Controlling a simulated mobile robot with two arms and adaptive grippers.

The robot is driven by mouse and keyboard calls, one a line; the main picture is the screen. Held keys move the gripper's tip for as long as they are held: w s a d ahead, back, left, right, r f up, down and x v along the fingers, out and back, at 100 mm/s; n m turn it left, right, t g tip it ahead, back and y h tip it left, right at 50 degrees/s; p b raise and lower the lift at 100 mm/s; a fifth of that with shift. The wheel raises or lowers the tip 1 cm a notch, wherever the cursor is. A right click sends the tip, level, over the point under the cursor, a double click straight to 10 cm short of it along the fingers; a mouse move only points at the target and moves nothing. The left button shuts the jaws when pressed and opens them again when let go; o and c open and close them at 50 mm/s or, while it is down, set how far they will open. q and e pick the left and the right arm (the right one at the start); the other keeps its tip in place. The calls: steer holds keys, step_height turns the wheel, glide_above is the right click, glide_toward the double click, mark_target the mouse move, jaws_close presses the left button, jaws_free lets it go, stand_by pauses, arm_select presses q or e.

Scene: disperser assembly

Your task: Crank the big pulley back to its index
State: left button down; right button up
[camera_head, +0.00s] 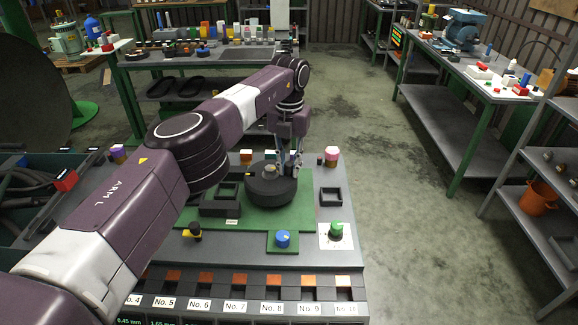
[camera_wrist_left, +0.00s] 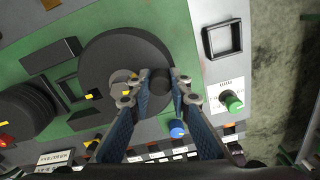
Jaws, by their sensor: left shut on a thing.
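The big pulley (camera_head: 270,187) is a thick dark disc lying flat on the green plate (camera_head: 306,210). It also shows in the wrist view (camera_wrist_left: 112,52). A grey hub (camera_wrist_left: 122,78) with yellow marks sits at its middle. A yellow mark (camera_wrist_left: 89,95) lies by the rim on the hub's side away from the handle. My left gripper (camera_head: 287,168) points down over the pulley's right part. Its blue-padded fingers (camera_wrist_left: 164,90) are shut around a short dark crank handle (camera_wrist_left: 160,76) standing on the disc, right of the hub. My right gripper is not in view.
A blue knob (camera_head: 283,238), a green knob (camera_head: 336,230) and a yellow-black knob (camera_head: 193,231) stand along the bench front. A square black holder (camera_head: 330,197) is right of the pulley. A pink-topped post (camera_head: 331,157) stands behind. A smaller dark pulley (camera_wrist_left: 27,110) is nearby.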

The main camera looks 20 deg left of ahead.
arm_select(q)
steer(key=c, duration=2.1)
jaws_free()
steer(key=shift+r, duration=0.15)
step_height(320, 180, up, 7)
steer(key=shift+r, duration=0.15)
